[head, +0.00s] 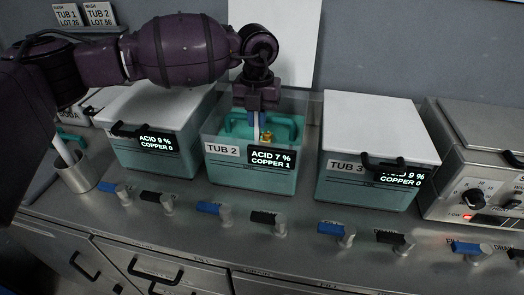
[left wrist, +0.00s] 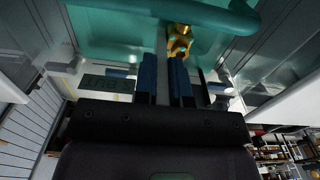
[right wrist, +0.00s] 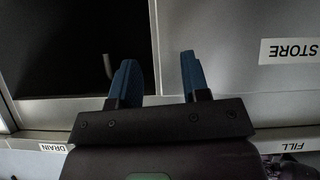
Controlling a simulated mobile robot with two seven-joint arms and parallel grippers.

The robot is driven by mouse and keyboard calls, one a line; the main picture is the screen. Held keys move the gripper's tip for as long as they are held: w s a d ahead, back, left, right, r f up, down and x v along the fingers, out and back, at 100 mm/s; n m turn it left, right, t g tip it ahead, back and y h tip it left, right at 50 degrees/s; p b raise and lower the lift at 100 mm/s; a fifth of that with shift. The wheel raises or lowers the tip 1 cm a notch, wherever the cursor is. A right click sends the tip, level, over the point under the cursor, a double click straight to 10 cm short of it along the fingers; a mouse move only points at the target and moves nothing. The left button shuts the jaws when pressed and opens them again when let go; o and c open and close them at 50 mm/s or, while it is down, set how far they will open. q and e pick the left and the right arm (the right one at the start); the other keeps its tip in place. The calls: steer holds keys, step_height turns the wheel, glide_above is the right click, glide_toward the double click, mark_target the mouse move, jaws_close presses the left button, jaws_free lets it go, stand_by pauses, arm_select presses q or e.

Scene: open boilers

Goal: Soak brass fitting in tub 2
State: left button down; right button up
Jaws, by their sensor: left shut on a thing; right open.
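Tub 2 (head: 222,172) stands uncovered between two lidded tubs, with teal liquid inside. Its display reads acid 7 %, copper 1. The brass fitting (head: 267,137) shows gold inside the tub; in the left wrist view (left wrist: 180,38) it is just beyond my fingertips. I cannot tell how deep it sits. A teal handle (head: 232,118) also shows in the tub. My left gripper (head: 257,112) points down into tub 2, shut on a thin pale rod (head: 257,130) beside the fitting. My right gripper (right wrist: 155,80) is open and empty before the cabinet front.
Tub 1 (head: 165,160) and tub 3 (head: 350,192) have white lids on. A white panel (head: 290,45) stands upright behind tub 2. A metal cup (head: 78,178) holds a pale stick. Blue and black valve handles line the counter front. A metal control box (head: 480,180) is at right.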

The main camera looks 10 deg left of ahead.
arm_select(q)
steer(key=shift+r+p, duration=0.3)
steer(key=shift+r, duration=0.4)
steer(key=shift+r+p, duration=0.85)
steer(key=shift+r, duration=0.75)
steer(key=shift+r+p, duration=0.45)
steer(key=shift+r, duration=0.35)
steer(key=shift+r+p, duration=0.4)
steer(key=shift+r, duration=0.4)
steer(key=shift+r+p, duration=0.3)
steer(key=shift+r, duration=0.35)
arm_select(e)
step_height(320, 180, up, 6)
steer(key=w, duration=0.1)
steer(key=shift+r+t, duration=0.2)
steer(key=shift+t, duration=0.1)
steer(key=shift+w, duration=0.15)
steer(key=shift+w+r, duration=0.35)
steer(key=shift+w, duration=0.1)
